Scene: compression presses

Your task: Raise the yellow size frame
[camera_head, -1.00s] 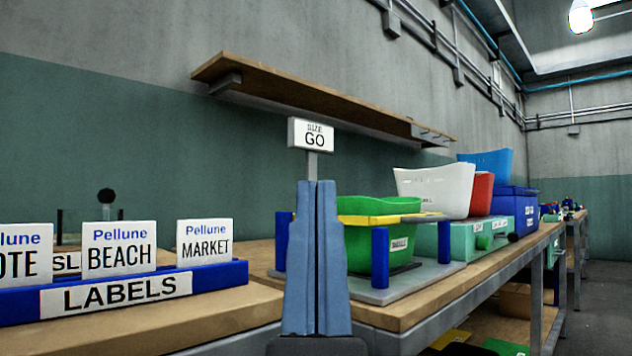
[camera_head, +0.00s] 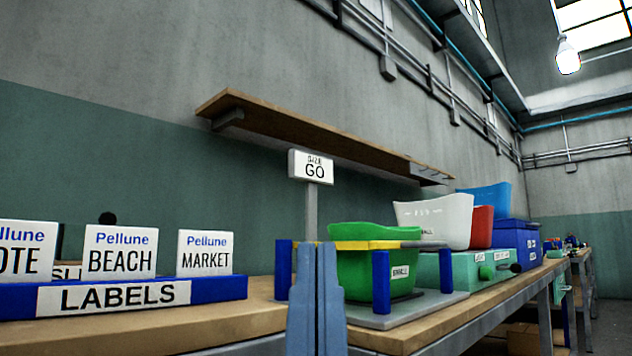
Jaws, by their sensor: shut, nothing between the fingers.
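The yellow size frame (camera_head: 352,245) is a flat bar held between blue posts (camera_head: 381,283) on a grey base plate (camera_head: 420,306). It sits around the green bin (camera_head: 366,272), just below the bin's rim. A sign reading "SIZE GO" (camera_head: 311,166) stands on a grey post behind my gripper. My gripper (camera_head: 317,250) points upward, its two blue fingers shut together and empty. It is in front of the left part of the frame's stand and hides some of it. I cannot tell the gap in depth between them.
A labels rack (camera_head: 20,302) with several white cards stands on the bench at left. White bin (camera_head: 437,220), red bin (camera_head: 481,228) and blue bins stand to the right, by a teal box (camera_head: 465,268). A wooden shelf (camera_head: 320,135) hangs above.

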